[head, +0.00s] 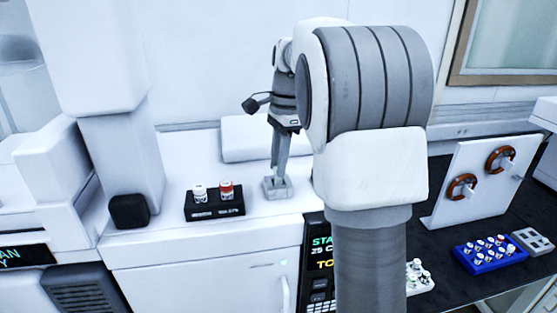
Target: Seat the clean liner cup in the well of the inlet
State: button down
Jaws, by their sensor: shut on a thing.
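My gripper (279,168) points down over the white instrument top, left of my large arm link. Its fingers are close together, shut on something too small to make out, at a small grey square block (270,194). The block stands on the instrument top and could be the inlet; its well is hidden by the fingertips. I cannot make out a liner cup between the fingers. A black holder (215,212) to the left bears two small cups, one white (199,193) and one with a red-brown top (226,190).
A white tower with a dark block (129,211) stands left of the holder. At right, a blue rack (489,256) of several vials, a grey tray (531,241) and a white panel with two reddish rings (480,185) occupy the dark bench. White-capped items (418,277) show partly behind my arm.

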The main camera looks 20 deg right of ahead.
jog(key=shift+f, duration=0.35)
jog(key=shift+f, duration=0.35)
dwell(0.3)
jog(key=shift+c, duration=1)
grip_release()
jog(key=shift+r, duration=0.1)
notch_tip(320, 180, up, 5)
jog(key=p, duration=0.4)
jog(key=shift+p, duration=0.35)
jog(key=shift+r, duration=0.95)
